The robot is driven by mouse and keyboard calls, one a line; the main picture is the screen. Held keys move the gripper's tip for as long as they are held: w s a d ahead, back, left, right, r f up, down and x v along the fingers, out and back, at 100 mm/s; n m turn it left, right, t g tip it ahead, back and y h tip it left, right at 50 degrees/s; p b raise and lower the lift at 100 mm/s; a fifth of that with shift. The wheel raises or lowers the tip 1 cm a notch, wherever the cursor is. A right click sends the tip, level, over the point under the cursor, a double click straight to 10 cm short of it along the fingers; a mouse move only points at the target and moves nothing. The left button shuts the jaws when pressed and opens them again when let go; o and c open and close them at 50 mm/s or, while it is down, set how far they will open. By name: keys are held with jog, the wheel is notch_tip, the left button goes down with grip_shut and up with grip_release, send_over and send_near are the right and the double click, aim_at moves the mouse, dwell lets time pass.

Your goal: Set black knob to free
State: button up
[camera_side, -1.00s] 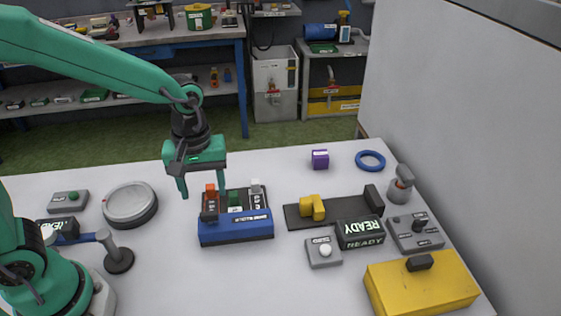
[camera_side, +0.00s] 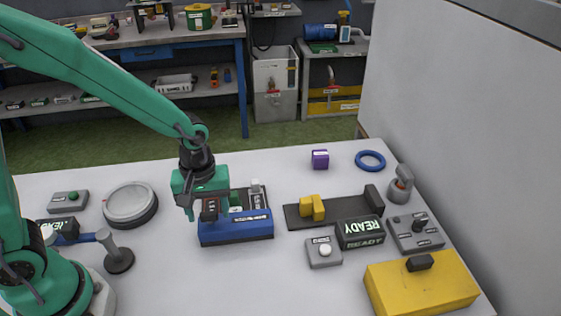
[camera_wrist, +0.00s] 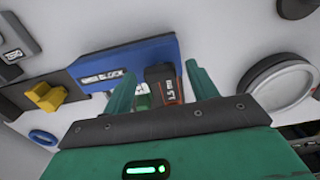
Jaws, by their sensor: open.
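The black knob (camera_side: 419,226) stands on a grey plate (camera_side: 406,239) at the right of the table in the side view. Small labels on that plate are too small to read. My gripper (camera_side: 204,203) is far to the left of it, low over the left part of a blue-fronted block holder. In the wrist view my gripper (camera_wrist: 160,84) is open, its green fingers apart. A dark block (camera_wrist: 163,84) marked 1.5 with a red band shows between them, beside a green block (camera_wrist: 143,103). I cannot tell whether the fingers touch it.
The blue holder (camera_side: 236,232) is under my gripper. A dark plate with a yellow knob (camera_side: 311,207), a READY sign (camera_side: 361,232), a white-button box (camera_side: 323,252) and a yellow case (camera_side: 425,287) lie to the right. A round grey dish (camera_side: 130,203) is left. A wall bounds the right side.

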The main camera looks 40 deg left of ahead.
jog(key=c, duration=1)
jog(key=shift+m, duration=0.4)
jog(key=m, duration=1.2)
jog(key=shift+m, duration=2.6)
